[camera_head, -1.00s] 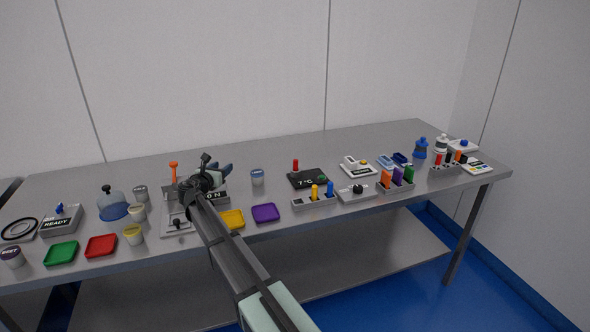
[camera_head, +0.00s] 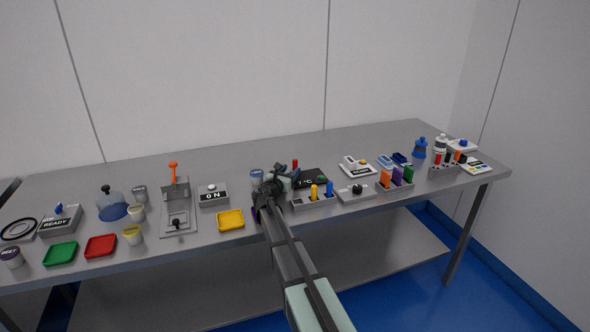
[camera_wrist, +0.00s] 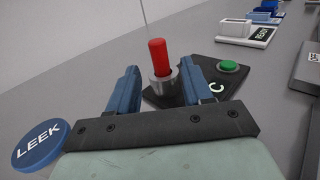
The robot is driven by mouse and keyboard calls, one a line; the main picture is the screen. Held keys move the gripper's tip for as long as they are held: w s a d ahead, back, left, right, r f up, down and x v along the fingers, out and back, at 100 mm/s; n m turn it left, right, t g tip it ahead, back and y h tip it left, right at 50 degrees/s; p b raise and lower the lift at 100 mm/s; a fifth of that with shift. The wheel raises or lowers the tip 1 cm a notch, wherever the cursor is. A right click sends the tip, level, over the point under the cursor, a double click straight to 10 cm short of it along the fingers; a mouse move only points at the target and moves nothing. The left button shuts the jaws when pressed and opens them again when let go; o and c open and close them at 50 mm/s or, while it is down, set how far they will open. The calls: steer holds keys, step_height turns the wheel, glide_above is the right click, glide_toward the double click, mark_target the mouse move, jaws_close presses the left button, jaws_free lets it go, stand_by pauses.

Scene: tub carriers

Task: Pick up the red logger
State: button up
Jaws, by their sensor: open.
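The red logger (camera_wrist: 158,55) is a short red cylinder standing upright in a metal collar (camera_wrist: 162,83) on a black display plate (camera_wrist: 191,97) that also has a green button (camera_wrist: 228,66). In the head view the logger (camera_head: 295,164) shows just behind my gripper (camera_head: 284,172). In the wrist view my gripper (camera_wrist: 164,82) is open, one blue-grey finger on each side of the logger's line, with the logger beyond and between the fingertips. I cannot tell whether the fingers touch it. My arm hides part of the black plate in the head view.
A blue-lidded tub marked LEEK (camera_wrist: 38,143) is close at the left of my gripper. A rack with yellow and blue loggers (camera_head: 314,201) stands at its front right. A yellow tray (camera_head: 230,219) lies to the left. The table behind is clear.

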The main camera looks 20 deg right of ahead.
mark_target(294, 166)
steer(key=shift+x, duration=2.65)
jaws_close()
steer(key=shift+r, duration=0.1)
